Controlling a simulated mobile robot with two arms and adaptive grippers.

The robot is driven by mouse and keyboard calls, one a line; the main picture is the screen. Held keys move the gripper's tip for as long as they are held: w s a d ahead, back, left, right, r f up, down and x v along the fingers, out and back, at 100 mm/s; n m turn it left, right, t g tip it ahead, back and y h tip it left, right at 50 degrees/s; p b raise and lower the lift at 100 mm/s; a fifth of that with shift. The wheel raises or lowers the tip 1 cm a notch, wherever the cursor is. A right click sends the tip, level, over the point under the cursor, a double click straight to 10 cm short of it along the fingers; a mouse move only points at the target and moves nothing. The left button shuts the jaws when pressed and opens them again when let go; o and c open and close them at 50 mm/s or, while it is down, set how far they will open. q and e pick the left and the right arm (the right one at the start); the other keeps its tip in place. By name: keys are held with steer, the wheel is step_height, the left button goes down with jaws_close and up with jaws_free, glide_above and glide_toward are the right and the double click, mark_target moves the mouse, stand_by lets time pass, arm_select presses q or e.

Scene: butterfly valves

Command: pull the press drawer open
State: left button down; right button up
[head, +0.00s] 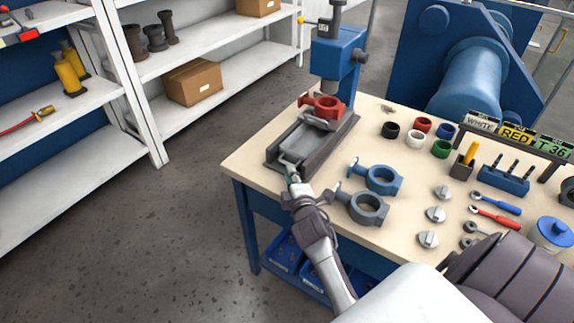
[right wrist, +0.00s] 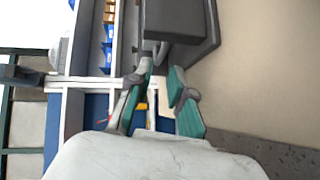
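The blue press (head: 338,55) stands at the far left of the table. Its grey drawer (head: 308,143) lies in the dark base in front of the press column, with a light handle at its front end. A red valve body (head: 322,105) sits at the drawer's far end, under the press. My right gripper (head: 291,176) is at the handle; its two teal fingers (right wrist: 160,75) are apart in the right wrist view, just short of the dark press base (right wrist: 180,25). Contact with the handle cannot be told. My left gripper is not in view.
Two blue-grey valve bodies (head: 368,207) lie right of my right gripper, close to its wrist. Coloured rings (head: 415,139), metal discs (head: 436,214) and wrenches (head: 495,217) lie farther right. The floor left of the table is free.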

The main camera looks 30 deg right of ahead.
mark_target(287, 164)
steer(key=x, duration=0.5)
steer(key=shift+w+d+f, duration=0.1)
steer(key=shift+w+d, duration=0.05)
steer(key=shift+w, duration=0.15)
jaws_close()
